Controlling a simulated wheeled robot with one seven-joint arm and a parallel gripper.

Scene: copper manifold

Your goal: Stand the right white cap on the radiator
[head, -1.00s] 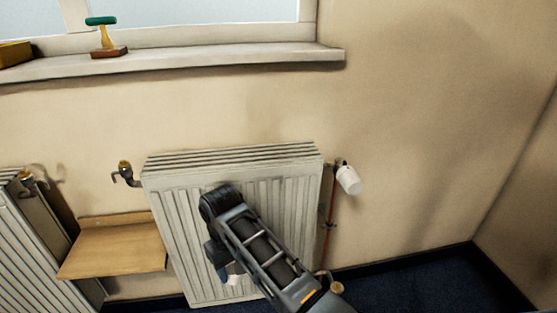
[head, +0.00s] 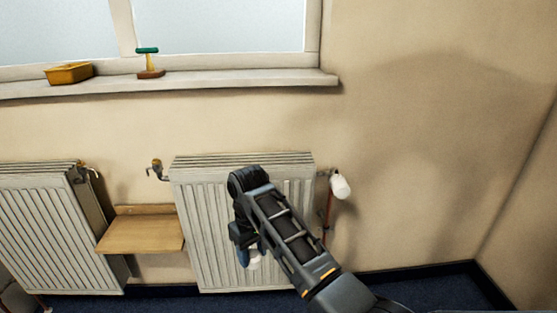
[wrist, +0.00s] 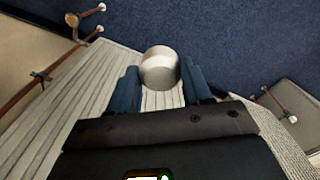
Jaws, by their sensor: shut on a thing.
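The radiator (head: 295,195) stands against the wall in the head view, white, ribbed, with a slatted top. A white cap (head: 341,186) sits on the valve at its upper right end. My gripper (wrist: 160,85) is shut on another white cap (wrist: 160,66), which shows pale and round between the blue fingertips in the wrist view. In the head view this held cap (head: 254,264) shows partly below my gripper, in front of the radiator's lower front and well below its top. My arm hides part of the radiator's front. Which cap counts as the right one, I cannot tell.
A bare brass valve (head: 157,168) is at the radiator's upper left. A wooden shelf (head: 140,235) lies between it and a second radiator (head: 45,225). The windowsill (head: 240,83) above holds a yellow box (head: 69,73) and a green-topped tool (head: 148,62). The radiator's top is clear.

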